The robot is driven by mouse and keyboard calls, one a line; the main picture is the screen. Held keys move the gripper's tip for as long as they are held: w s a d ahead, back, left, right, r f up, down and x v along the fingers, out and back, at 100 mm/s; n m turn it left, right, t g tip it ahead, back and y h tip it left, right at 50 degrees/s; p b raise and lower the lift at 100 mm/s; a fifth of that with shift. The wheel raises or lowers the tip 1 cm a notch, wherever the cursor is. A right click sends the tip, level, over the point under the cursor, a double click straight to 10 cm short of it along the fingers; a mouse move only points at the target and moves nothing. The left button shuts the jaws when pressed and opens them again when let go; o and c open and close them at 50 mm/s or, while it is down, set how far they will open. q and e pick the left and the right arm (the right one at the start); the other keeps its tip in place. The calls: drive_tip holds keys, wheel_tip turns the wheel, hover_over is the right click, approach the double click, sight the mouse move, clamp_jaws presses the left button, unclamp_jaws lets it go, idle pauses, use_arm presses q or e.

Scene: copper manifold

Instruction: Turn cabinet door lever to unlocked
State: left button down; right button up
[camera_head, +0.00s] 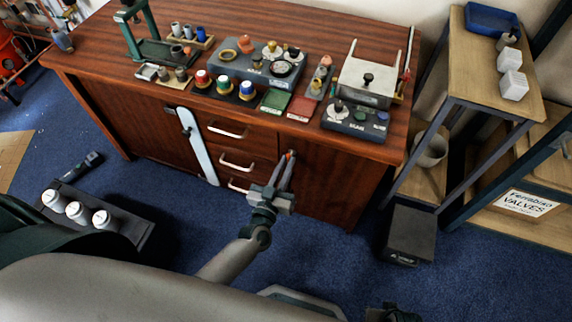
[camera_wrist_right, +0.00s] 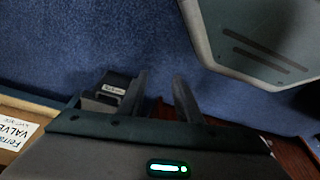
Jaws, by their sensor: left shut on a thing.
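The wooden cabinet (camera_head: 110,95) stands against the wall, with its right door (camera_head: 325,185) beside a column of drawers. A small orange-red tipped lever (camera_head: 290,153) shows near the upper left edge of that door. My left gripper (camera_head: 285,165) reaches up to it from below and is shut on it. The fingers hide most of the lever, so its exact angle cannot be told. My right gripper (camera_wrist_right: 162,82) shows in the right wrist view with its fingers apart and nothing between them, above the blue carpet.
Several valve parts and a grey box (camera_head: 367,80) crowd the cabinet top. A long pale bar (camera_head: 198,145) stands against the cabinet's front, left of the drawers. A shelf (camera_head: 470,75) and a dark box (camera_head: 408,232) are at right. White-capped parts (camera_head: 75,211) sit at left.

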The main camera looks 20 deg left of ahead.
use_arm(q)
drive_tip(key=shift+a+f+n+b, duration=0.15)
drive_tip(key=shift+n+b, duration=0.65)
drive_tip(key=shift+n, duration=3.35)
drive_tip(key=shift+a+f+n+b, duration=0.15)
drive_tip(key=shift+n+b, duration=0.65)
drive_tip(key=shift+n, duration=3.35)
use_arm(e)
wheel_tip(320, 180, up, 9)
drive_tip(key=shift+s+r, duration=0.15)
use_arm(q)
drive_tip(key=shift+d, duration=0.1)
drive_tip(key=c, duration=1.8)
unclamp_jaws()
